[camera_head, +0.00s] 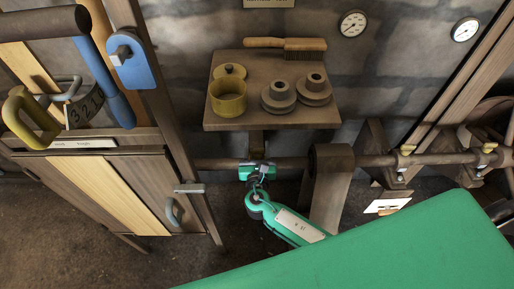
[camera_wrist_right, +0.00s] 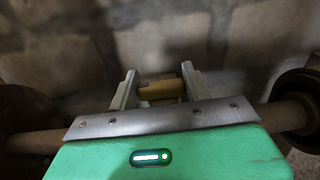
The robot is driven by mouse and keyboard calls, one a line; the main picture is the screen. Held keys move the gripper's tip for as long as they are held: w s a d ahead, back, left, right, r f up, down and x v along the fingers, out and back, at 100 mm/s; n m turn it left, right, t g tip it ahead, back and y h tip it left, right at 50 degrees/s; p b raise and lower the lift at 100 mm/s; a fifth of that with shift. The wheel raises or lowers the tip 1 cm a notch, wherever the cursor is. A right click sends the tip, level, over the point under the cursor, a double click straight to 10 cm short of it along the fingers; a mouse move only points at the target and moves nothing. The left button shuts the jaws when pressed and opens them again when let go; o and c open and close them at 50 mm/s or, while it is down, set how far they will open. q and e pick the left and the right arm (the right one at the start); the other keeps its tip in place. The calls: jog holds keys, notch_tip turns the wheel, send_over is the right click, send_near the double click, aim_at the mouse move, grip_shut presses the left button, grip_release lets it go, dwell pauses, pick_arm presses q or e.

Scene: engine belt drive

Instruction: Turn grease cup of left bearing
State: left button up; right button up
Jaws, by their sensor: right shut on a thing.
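My right gripper (camera_head: 257,170) is at the shaft (camera_head: 212,164), below the wall shelf, where it covers most of the left bearing in the head view. In the right wrist view, the brass grease cup (camera_wrist_right: 161,91) sits between the two fingers of my right gripper (camera_wrist_right: 158,78), and the gripper is shut on it. The shaft shows behind the gripper body in that view, running across to both sides. The cup itself is hidden in the head view. My left gripper is not in view.
A wide belt (camera_head: 331,190) hangs over the shaft just right of my gripper. Other brass cups (camera_head: 407,150) (camera_head: 489,147) sit farther right. Above is a shelf (camera_head: 222,120) with a yellow tin (camera_head: 228,98), pulleys (camera_head: 313,90) and a brush (camera_head: 305,46). A wooden cabinet (camera_head: 60,190) stands left.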

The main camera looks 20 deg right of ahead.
jog(key=shift+r, duration=0.1)
jog(key=o, duration=1)
jog(key=shift+s+a, duration=0.1)
jog(key=shift+s, duration=0.2)
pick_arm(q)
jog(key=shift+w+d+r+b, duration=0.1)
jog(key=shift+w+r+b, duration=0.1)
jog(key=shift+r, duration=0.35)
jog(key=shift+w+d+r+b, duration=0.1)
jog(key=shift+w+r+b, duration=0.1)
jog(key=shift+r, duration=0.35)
pick_arm(e)
jog(key=v, duration=1.3)
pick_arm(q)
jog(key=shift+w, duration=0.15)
